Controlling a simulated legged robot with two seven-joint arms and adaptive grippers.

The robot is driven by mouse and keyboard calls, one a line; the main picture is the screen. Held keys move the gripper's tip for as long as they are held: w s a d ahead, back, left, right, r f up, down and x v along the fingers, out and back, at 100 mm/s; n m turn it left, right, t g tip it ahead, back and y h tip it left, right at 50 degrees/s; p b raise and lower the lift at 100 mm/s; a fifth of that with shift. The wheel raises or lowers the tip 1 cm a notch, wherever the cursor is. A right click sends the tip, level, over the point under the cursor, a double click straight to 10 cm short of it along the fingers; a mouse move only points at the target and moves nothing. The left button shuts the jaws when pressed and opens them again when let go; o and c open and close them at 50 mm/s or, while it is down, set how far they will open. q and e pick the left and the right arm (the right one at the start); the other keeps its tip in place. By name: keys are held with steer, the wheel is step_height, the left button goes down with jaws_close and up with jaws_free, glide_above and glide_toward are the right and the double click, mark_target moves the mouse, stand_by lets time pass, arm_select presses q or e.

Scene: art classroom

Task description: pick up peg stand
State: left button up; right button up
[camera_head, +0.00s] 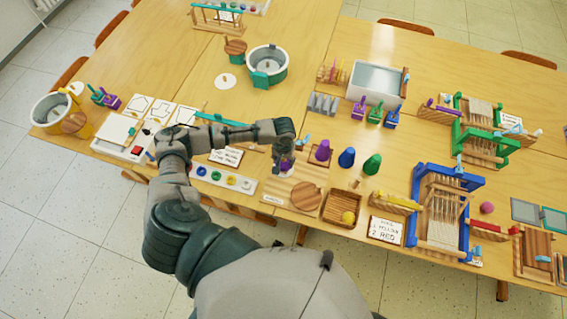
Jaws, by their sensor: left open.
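My left gripper (284,165) points down over the front part of the wooden table, with its jaws open. A small purple piece shows right at its fingertips, and the fingers partly hide it. I cannot tell whether they touch. Purple (322,150), blue (347,157) and green (372,164) cones stand in a row to the right of the gripper. No thing is clearly marked as the peg stand; the spot under the gripper is partly hidden. A wooden rack with upright pegs (333,71) stands farther back. My right gripper is not in view.
Close around the gripper are a round wooden disc (306,196), a wooden tray (341,209) with a yellow ball, and a white paint strip (222,180). A blue loom (440,212) stands to the right. Bare table (190,70) lies farther back on the left.

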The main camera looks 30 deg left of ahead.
arm_select(q)
steer(key=shift+d, duration=0.15)
steer(key=shift+c, duration=0.3)
jaws_close()
